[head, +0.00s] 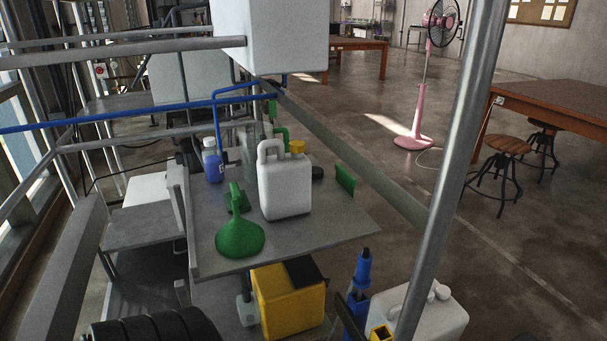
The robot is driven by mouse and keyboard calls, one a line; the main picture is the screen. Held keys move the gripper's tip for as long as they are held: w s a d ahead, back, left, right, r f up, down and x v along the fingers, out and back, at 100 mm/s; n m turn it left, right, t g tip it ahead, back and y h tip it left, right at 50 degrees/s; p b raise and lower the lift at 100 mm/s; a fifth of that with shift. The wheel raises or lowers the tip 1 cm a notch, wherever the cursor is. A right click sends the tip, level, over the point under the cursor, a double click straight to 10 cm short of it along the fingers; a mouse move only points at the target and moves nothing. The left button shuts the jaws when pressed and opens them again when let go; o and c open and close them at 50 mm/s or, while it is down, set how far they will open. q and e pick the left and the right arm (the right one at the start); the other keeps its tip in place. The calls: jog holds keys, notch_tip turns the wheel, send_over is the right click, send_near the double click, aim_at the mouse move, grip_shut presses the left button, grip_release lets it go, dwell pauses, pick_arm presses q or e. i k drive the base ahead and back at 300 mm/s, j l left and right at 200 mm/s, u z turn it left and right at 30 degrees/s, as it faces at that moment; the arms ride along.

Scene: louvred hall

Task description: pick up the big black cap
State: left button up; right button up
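A small, dark, round, flat piece (317,173) that looks like a black cap lies on the grey shelf (330,228), just right of the white jug (284,190) and partly hidden by it. A much larger black ribbed round thing (155,327) is cut off by the bottom edge at the left. I cannot tell whether it is a cap. Neither of my grippers can be made out in the head view.
On the shelf stand a green funnel (240,238), a blue bottle (213,163) and a green piece (345,179). A metal post (455,165) and rails cross the view. Below are a yellow container (288,303) and a white canister (437,312). The shelf's front right is bare.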

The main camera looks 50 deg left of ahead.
aim_at(317, 173)
jog(key=k+u, duration=0.15)
jog(key=u, duration=0.2)
jog(key=k+u, duration=0.15)
jog(key=u, duration=0.25)
jog(key=k+j+u, duration=0.15)
jog(key=u, duration=0.2)
